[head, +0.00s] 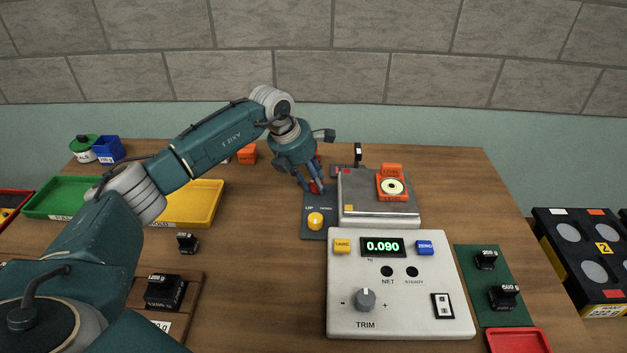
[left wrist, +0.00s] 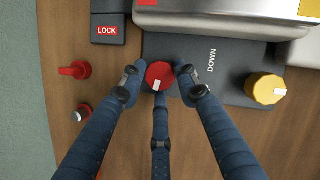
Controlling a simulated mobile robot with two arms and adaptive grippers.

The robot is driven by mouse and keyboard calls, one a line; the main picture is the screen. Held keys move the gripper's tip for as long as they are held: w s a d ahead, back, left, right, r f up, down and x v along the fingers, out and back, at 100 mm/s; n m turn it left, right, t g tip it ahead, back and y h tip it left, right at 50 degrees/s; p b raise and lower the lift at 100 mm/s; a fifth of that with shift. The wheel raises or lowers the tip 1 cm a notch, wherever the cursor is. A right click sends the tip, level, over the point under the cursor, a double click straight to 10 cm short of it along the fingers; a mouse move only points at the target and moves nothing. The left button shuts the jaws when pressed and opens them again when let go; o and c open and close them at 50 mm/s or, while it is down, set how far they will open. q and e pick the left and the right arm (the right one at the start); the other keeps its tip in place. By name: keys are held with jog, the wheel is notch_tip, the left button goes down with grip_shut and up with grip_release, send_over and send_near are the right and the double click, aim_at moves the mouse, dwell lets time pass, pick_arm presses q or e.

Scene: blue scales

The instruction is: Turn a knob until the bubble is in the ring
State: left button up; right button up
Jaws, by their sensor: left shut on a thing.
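An orange bubble level with a round pale vial (head: 393,187) sits on the steel scale pan (head: 360,212). The vial has a small dark ring, and the bubble is too small to place against it. A red knob with a white mark (left wrist: 158,73) sits on a dark plate beside the scale. My left gripper (head: 314,186) reaches down to it with its fingers closed around its sides. A yellow knob with a white mark (head: 315,221) stands on the same plate, near the words UP and DOWN; it also shows in the left wrist view (left wrist: 265,88). My right gripper is out of view.
The white scale console (head: 400,318) reads 0.090 and has a grey TRIM knob (head: 365,299). In the left wrist view a LOCK block (left wrist: 107,28) and a red lever (left wrist: 75,70) are near the fingers. Yellow (head: 205,222) and green trays (head: 60,212) lie left.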

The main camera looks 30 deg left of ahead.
pick_arm(q)
jog(key=shift+w+d+r, duration=0.15)
jog(key=shift+d+r, duration=0.05)
jog(key=o, duration=1.1)
jog(key=shift+d, duration=0.1)
jog(key=shift+r, duration=0.1)
jog(key=v, duration=1.1)
jog(key=shift+s+r, duration=0.2)
jog(key=shift+r, duration=0.1)
